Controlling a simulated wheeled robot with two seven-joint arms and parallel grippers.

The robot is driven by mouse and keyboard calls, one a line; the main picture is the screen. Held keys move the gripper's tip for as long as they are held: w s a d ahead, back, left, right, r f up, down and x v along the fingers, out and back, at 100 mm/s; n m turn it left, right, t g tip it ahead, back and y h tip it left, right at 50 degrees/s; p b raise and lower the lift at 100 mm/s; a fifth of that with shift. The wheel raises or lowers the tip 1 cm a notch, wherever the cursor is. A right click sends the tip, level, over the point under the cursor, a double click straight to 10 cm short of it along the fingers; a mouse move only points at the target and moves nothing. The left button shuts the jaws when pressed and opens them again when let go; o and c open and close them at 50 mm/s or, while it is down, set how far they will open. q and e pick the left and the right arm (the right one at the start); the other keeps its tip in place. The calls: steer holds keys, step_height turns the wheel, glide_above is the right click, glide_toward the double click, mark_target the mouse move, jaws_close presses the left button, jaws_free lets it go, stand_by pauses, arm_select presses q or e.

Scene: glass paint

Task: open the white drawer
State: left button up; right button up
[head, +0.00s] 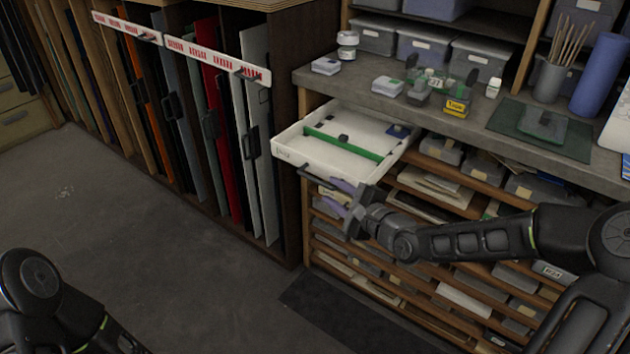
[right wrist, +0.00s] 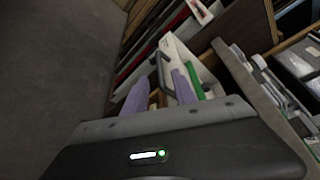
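The white drawer (head: 290,148) stands pulled out from under the grey counter, and its inside shows a green divider (head: 343,145) and a small blue item. Its dark bar handle (head: 326,182) is on the front face. My right gripper (head: 333,194), with purple fingers, is just in front of the drawer at the handle. In the right wrist view the handle (right wrist: 164,72) lies in the gap between the spread fingers (right wrist: 160,90), and I see no clear grip on it. My left gripper is out of view; only part of that arm shows at the lower left.
A rack of upright coloured sheets (head: 216,120) stands left of the drawer. Wooden shelves (head: 450,235) lie below. The floor (head: 150,230) at left is clear.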

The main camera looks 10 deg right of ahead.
mark_target(320, 184)
steer(key=x, duration=0.7)
steer(key=shift+w+a+f+b, duration=0.1)
steer(key=shift+w+f+b, duration=0.05)
steer(key=shift+w+b, duration=0.2)
jaws_close()
steer(key=shift+s, duration=0.1)
stand_by(1.0)
